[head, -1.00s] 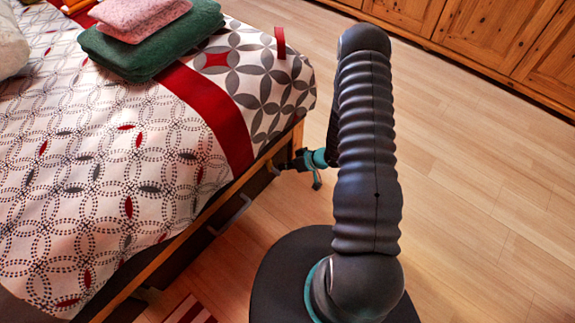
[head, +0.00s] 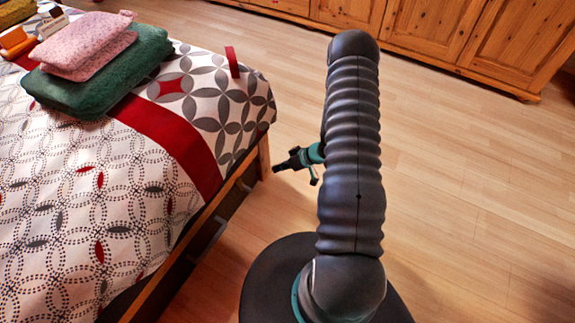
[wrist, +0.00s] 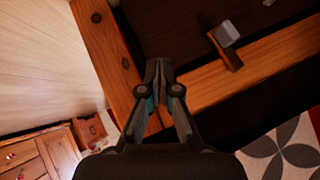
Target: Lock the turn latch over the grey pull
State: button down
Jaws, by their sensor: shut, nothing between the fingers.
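The turn latch (wrist: 232,60) is a small wooden bar with a pale grey end (wrist: 228,34). It sits on the wooden rail of the bed frame in the wrist view, its grey end over the dark drawer front. In the head view the latch (head: 243,186) is a small spot on the bed's side near the corner. The grey pull (head: 214,236) is on the dark front farther along this side. My gripper (wrist: 158,66) is shut and empty, apart from the latch. In the head view my gripper (head: 277,168) is just off the bed corner.
The bed has a patterned cover (head: 100,190) with a green towel (head: 98,80) and a pink one (head: 86,45) on it. The bed's corner post (head: 264,157) is close to my gripper. Wooden cabinets (head: 440,40) line the back. Open floor lies to the right.

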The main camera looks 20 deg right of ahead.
jog(key=d, duration=0.3)
jog(key=shift+s+d+r, duration=0.1)
jog(key=shift+s+r, duration=0.1)
jog(key=shift+s, duration=0.05)
dwell(0.4)
